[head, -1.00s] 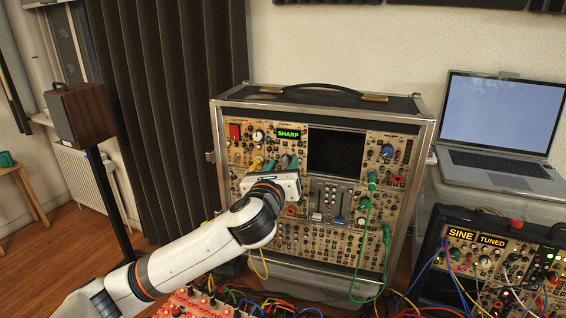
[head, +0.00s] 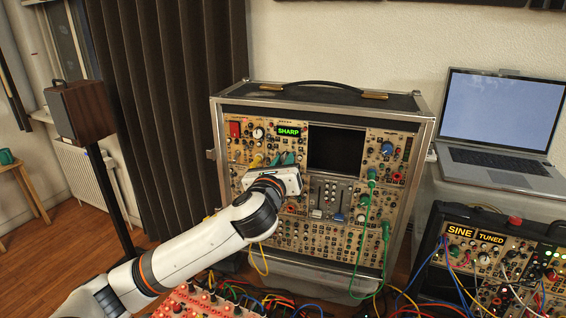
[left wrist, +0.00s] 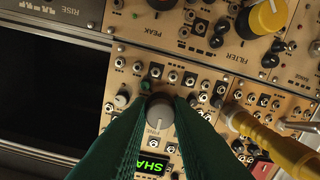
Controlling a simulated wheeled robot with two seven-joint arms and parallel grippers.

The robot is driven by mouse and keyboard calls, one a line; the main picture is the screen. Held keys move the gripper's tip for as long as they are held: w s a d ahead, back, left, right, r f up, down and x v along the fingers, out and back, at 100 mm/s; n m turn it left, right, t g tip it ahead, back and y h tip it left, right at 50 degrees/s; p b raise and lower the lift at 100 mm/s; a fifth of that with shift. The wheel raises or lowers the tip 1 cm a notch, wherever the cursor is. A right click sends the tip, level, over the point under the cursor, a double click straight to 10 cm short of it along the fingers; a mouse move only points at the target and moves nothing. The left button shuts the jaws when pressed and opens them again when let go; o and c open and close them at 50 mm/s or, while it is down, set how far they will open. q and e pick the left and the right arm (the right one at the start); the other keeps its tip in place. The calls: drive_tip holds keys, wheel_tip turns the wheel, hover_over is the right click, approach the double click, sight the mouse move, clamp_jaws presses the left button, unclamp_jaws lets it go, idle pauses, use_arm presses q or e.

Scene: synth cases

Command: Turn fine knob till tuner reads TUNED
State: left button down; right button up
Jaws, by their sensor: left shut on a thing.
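The tuner display (head: 289,131) on the upright synth case reads SHARP in green. Its lit letters also show partly in the left wrist view (left wrist: 152,166), cut off by a finger. The fine knob (left wrist: 159,112), with a grey cap and dark skirt, sits just above that display in the left wrist view, over partly legible lettering. My left gripper (head: 284,160) reaches the panel below the display. In the left wrist view its two green fingers (left wrist: 160,106) are shut on the knob, one on each side. The knob is hidden in the head view. My right gripper is not in view.
A yellow plug and cable (left wrist: 270,140) stand close beside the fingers. Green patch cables (head: 366,225) hang at the case's right. A second case at lower right has displays reading SINE (head: 461,231) and TUNED (head: 491,239). A laptop (head: 495,145) stands behind it.

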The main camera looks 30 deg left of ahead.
use_arm(q)
drive_tip(key=n+p, duration=0.1)
drive_tip(key=n, duration=0.1)
drive_tip(key=shift+r+n, duration=0.1)
drive_tip(key=shift+n, duration=0.2)
drive_tip(key=n+p, duration=0.1)
drive_tip(key=n, duration=0.1)
drive_tip(key=shift+n, duration=0.4)
drive_tip(key=n+p, duration=0.1)
drive_tip(key=n, duration=0.2)
drive_tip(key=shift+n, duration=0.4)
drive_tip(key=shift+n+p, duration=0.3)
drive_tip(key=shift+n, duration=0.5)
drive_tip(key=c, duration=1.3)
unclamp_jaws()
